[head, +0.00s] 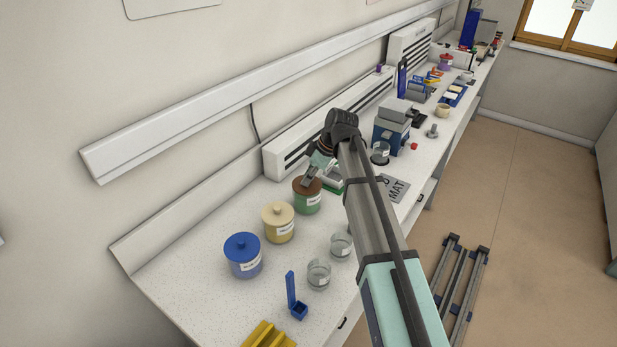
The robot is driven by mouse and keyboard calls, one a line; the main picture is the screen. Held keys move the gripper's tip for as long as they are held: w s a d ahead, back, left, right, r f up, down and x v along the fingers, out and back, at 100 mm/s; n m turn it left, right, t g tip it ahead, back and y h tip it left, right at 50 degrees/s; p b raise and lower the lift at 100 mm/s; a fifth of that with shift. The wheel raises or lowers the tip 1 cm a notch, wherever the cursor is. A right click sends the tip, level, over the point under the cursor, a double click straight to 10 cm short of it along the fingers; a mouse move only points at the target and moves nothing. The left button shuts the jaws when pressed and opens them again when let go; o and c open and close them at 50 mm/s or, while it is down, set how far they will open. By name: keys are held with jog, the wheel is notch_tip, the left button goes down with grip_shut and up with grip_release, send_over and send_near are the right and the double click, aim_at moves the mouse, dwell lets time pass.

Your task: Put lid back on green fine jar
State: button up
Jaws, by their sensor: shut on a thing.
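The green jar (307,204) stands on the bench in the head view, at the right end of a row of jars, with a white label on its front. A brown lid (299,189) is at its mouth. I cannot tell whether it rests fully on the rim or is slightly above it. My gripper (308,182) comes down over the lid from the upper right and is shut on it, at its top. The lid's knob is hidden by the fingers.
A cream-lidded yellow jar (278,223) and a blue jar (243,256) stand to the left. Two glass beakers (319,275) (341,246) and a blue holder (297,306) stand in front. A blue-grey device (392,132) and a mat (392,189) lie to the right.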

jog(key=o, duration=0.9)
jog(key=o, duration=0.5)
jog(key=shift+r, duration=0.15)
jog(key=shift+r+p, duration=1.65)
jog(key=shift+r, duration=1.75)
